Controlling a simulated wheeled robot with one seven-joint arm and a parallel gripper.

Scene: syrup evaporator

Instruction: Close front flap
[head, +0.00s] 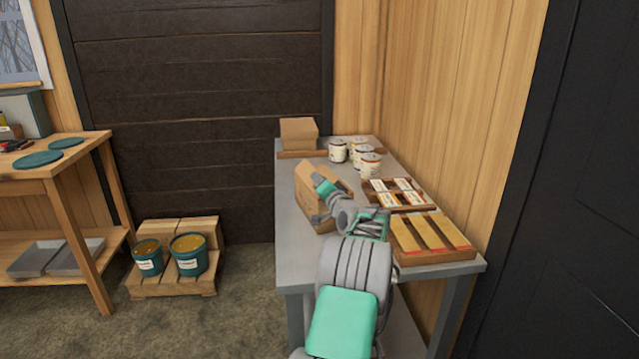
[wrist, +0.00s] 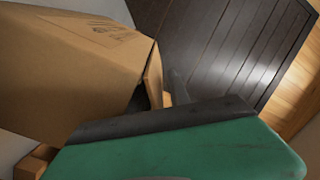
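A cardboard box (head: 309,201) stands on the grey table (head: 287,237), partly behind my arm. In the wrist view the box (wrist: 75,75) fills the upper left. A narrow flap (wrist: 152,77) at its edge stands at an angle to the side, with a dark gap below it. My gripper (head: 324,186) is at the top of the box. In the wrist view a grey finger (wrist: 178,88) shows right beside the flap; I cannot tell whether it touches. The green gripper body hides the rest, so its opening is not visible.
Several white jars (head: 370,164) stand behind the box. A tray of small packets (head: 399,193) and a wooden tray with long tan strips (head: 432,234) lie to the right. A closed box (head: 299,133) is at the far end. The wall is close on the right.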

